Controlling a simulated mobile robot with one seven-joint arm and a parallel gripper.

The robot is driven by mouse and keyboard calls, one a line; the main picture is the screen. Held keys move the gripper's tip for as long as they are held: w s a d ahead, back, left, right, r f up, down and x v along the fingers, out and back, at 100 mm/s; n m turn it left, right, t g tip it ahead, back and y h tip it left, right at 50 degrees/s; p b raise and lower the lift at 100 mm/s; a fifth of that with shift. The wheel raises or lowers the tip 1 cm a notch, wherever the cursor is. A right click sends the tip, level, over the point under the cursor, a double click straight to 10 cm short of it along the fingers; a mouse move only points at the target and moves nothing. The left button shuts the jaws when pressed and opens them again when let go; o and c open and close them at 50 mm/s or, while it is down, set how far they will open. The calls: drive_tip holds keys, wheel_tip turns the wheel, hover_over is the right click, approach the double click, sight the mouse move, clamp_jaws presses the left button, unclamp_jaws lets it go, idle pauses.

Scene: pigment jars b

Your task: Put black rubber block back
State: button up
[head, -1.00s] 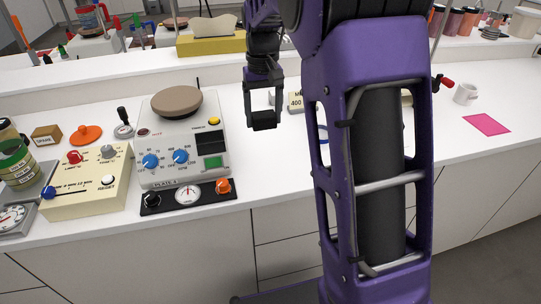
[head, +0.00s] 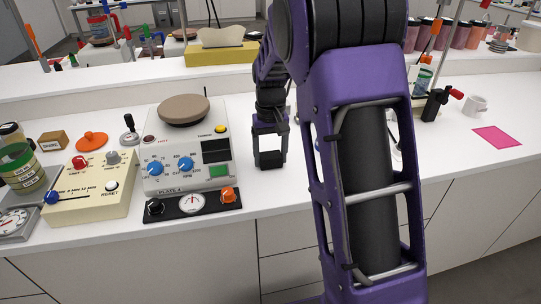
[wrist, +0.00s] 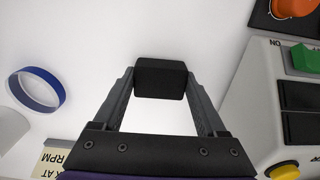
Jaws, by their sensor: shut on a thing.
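My gripper (wrist: 162,92) is shut on the black rubber block (wrist: 161,78), which sits between the fingertips in the wrist view. In the head view my gripper (head: 270,157) hangs over the white bench just right of the hotplate device, with the block (head: 271,160) at its tips. The fingers point down. I cannot tell whether the block touches the bench top.
The hotplate device (head: 187,170), with a brown round top and blue knobs, stands close left of my gripper. A blue-rimmed ring (wrist: 36,89) and a card marked RPM (wrist: 58,158) lie nearby. A pink sheet (head: 497,137) and a white mug (head: 475,105) are at the right.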

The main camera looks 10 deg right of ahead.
sight(270, 155)
drive_tip(key=shift+f, duration=0.15)
drive_tip(key=o, duration=1.1)
wheel_tip(270, 155, up, 12)
drive_tip(key=shift+r+p, duration=0.2)
drive_tip(key=shift+p, duration=0.85)
